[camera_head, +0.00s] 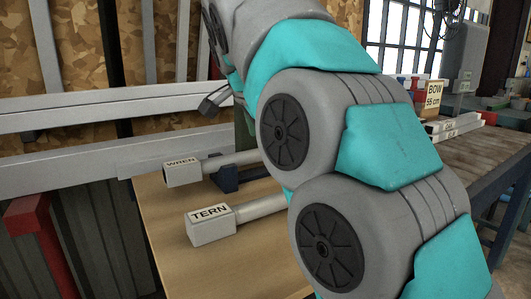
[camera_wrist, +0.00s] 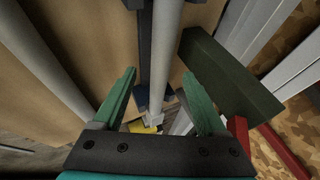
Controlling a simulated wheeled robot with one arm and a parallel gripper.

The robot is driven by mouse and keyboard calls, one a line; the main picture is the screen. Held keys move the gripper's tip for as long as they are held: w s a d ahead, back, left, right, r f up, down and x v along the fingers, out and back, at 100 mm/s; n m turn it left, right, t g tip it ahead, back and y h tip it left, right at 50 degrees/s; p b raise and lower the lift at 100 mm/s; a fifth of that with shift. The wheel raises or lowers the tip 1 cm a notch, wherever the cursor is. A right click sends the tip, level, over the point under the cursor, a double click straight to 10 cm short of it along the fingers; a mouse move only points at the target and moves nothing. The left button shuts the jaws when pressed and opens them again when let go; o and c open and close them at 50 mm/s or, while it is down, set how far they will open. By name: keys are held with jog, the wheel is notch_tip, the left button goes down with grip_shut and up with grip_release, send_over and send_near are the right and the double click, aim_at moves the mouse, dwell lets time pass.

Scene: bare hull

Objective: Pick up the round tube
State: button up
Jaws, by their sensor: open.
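Two light grey tubes lie on a wooden table, each with a labelled block at its end. The WREN tube (camera_head: 232,159) lies farther back, on a dark blue support (camera_head: 226,180). The TERN tube (camera_head: 261,208) lies nearer. In the wrist view, my gripper (camera_wrist: 159,76) is open, with green fingers on either side of a round grey tube (camera_wrist: 166,40). This appears to be the WREN tube, as a dark blue support shows beside it. I cannot tell how deep it sits between the fingers. Another tube (camera_wrist: 42,60) lies to the left. My arm hides the tubes' far ends.
A dark green block (camera_wrist: 230,75) stands close to the right finger in the wrist view. Grey rails (camera_head: 75,113) run behind the table (camera_head: 180,260). A red-topped post (camera_head: 30,215) stands left. A bench (camera_head: 480,150) with a BDW sign (camera_head: 433,95) is at right.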

jog(key=shift+p+x, duration=0.45)
jog(key=shift+x, duration=2.15)
jog(key=shift+w+d, duration=0.1)
jog(key=shift+d, duration=0.1)
grip_shut()
jog(key=shift+r, duration=0.1)
